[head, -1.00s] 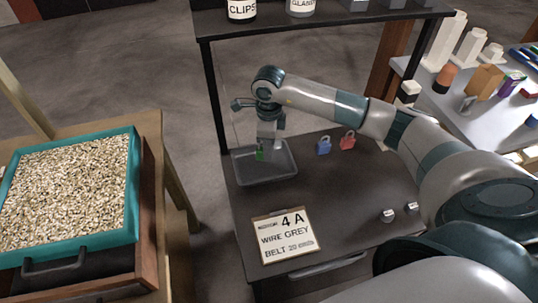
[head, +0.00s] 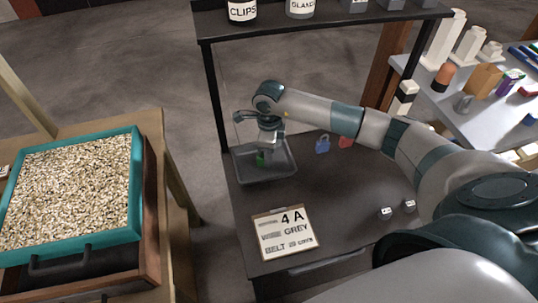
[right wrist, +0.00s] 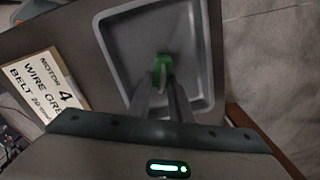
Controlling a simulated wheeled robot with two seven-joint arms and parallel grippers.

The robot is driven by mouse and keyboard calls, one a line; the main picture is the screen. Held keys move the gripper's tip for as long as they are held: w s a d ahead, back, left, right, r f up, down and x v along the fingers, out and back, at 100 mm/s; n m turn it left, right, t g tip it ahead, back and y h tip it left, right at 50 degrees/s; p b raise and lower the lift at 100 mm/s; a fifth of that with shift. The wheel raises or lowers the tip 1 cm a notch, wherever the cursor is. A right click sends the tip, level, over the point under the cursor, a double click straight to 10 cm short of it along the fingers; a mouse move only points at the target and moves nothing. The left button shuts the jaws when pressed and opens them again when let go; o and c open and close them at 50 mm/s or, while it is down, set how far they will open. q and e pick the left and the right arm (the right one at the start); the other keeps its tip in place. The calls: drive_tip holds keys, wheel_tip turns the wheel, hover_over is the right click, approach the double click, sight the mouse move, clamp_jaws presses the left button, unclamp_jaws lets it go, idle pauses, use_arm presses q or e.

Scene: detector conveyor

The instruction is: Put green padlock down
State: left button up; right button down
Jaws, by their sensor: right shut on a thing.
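The green padlock (head: 260,158) is in my right gripper (head: 266,147), over the grey tray (head: 285,174) on the dark bench. In the right wrist view the padlock (right wrist: 164,63) shows between the fingertips (right wrist: 160,82), with the inside of the tray (right wrist: 118,50) beneath. The right gripper is shut on it. Whether the padlock touches the tray floor, I cannot tell. My left gripper is not in view.
A blue padlock (head: 323,144) and a partly hidden red padlock (head: 346,141) stand right of the tray. A sign card (head: 285,233) lies in front. A shelf (head: 330,18) with labelled jars spans above the bench.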

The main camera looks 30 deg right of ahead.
drive_tip(key=c, duration=1.6)
unclamp_jaws()
drive_tip(key=shift+r, duration=0.1)
drive_tip(key=shift+r, duration=0.1)
drive_tip(key=shift+r+b, duration=2.2)
drive_tip(key=shift+r, duration=3.7)
